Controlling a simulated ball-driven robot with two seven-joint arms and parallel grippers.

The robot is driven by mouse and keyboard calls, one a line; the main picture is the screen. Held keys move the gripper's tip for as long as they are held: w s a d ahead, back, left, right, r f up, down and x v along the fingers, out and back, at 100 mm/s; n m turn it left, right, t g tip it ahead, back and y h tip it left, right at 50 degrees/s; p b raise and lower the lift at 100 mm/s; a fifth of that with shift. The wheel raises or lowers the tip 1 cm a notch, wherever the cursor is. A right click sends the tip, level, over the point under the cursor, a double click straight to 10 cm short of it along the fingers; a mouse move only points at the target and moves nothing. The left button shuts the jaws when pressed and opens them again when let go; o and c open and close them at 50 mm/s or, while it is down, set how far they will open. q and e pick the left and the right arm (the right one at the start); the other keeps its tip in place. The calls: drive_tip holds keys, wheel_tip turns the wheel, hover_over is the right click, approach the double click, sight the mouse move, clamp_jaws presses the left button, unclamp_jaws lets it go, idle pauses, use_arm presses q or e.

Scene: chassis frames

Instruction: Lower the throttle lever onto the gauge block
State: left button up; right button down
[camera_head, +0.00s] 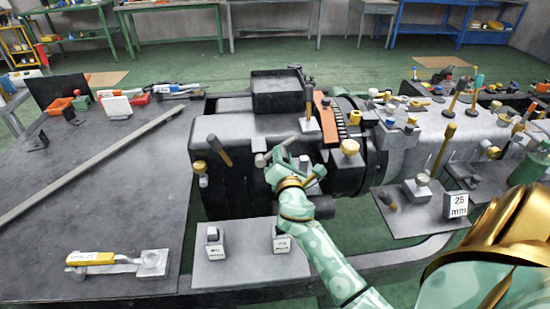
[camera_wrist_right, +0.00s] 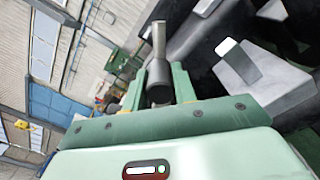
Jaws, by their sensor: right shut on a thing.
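My right gripper (camera_head: 291,164) is at the front of the grey machine. It is shut on a lever. The lever's grey handle (camera_head: 262,159) sticks out to the left of the fingers. In the right wrist view a dark grip with a pale rod (camera_wrist_right: 159,42) sits between the green fingers. Two small grey blocks with white labels, the left block (camera_head: 214,243) and the right block (camera_head: 282,240), stand on a light grey plate (camera_head: 245,265) below the gripper. The lever is above the plate, apart from the blocks. I cannot read their labels. My left gripper is not in view.
A block marked 25 mm (camera_head: 455,204) stands on a dark shelf at the right. Several other levers stick up from the machine (camera_head: 250,130). The table's middle is mostly clear except for a long bar (camera_head: 95,165).

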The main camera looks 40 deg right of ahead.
drive_tip(key=shift+s+d+f+m+b, duration=0.15)
drive_tip(key=shift+f+m+b, duration=0.1)
drive_tip(key=shift+f+m, duration=0.2)
drive_tip(key=shift+s+d+f+m+b, duration=0.1)
drive_tip(key=shift+f+m+b, duration=0.15)
drive_tip(key=shift+m, duration=0.2)
drive_tip(key=shift+s+d+f+m+b, duration=0.1)
drive_tip(key=shift+d+f+m+b, duration=0.1)
drive_tip(key=shift+f+m+b, duration=0.4)
drive_tip(key=shift+s+d+f+m+b, duration=0.15)
drive_tip(key=shift+f+m+b, duration=0.1)
drive_tip(key=shift+m, duration=0.65)
drive_tip(key=c, duration=1.1)
unclamp_jaws()
drive_tip(key=shift+w, duration=0.1)
